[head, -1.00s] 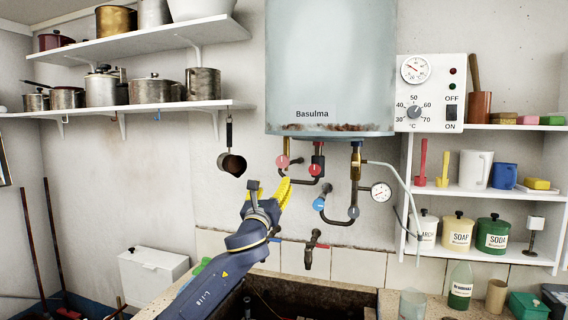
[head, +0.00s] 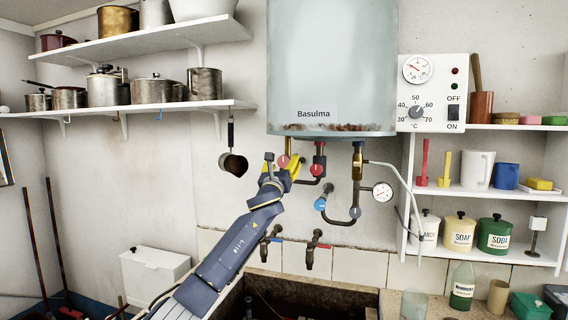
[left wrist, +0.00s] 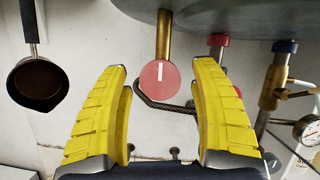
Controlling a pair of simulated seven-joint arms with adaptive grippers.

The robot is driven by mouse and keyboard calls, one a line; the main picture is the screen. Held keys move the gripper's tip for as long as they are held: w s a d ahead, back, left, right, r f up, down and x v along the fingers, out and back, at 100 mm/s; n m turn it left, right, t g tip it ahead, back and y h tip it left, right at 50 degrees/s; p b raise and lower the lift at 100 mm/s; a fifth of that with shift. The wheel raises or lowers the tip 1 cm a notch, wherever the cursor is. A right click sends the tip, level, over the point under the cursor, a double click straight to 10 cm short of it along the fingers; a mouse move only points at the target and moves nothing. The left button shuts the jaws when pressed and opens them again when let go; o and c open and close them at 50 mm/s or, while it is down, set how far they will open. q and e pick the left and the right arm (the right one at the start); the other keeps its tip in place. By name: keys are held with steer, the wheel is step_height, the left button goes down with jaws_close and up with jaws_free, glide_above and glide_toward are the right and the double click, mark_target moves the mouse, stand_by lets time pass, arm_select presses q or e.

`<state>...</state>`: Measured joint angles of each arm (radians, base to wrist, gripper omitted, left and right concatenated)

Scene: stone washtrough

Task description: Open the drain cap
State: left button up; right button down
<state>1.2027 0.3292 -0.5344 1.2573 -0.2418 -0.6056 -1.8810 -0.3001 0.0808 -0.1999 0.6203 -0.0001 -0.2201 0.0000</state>
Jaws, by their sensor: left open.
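A round pink cap (head: 283,161) with a white mark, seemingly the drain cap, sits at the lower end of a brass pipe under the boiler (head: 330,70). In the left wrist view the cap (left wrist: 158,84) shows in the gap between my fingers, beyond the fingertips. My left gripper (head: 292,165) has yellow fingers, open and empty, and overlaps the cap's lower right side in the head view. In the left wrist view the left gripper (left wrist: 161,76) has a finger on each side of the cap, apart from it. My right gripper is not in view.
Close to the right are a red-handled valve (head: 318,171), a blue-handled valve (head: 321,204) and a pressure gauge (head: 382,191). A small pan (head: 233,164) hangs on the wall to the left. Two taps (head: 313,247) stick out over the stone trough (head: 235,299).

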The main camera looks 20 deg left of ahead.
arm_select(q)
steer(key=shift+w+r, duration=0.15)
steer(key=shift+w, duration=0.25)
steer(key=shift+o, duration=0.3)
steer(key=c, duration=1.3)
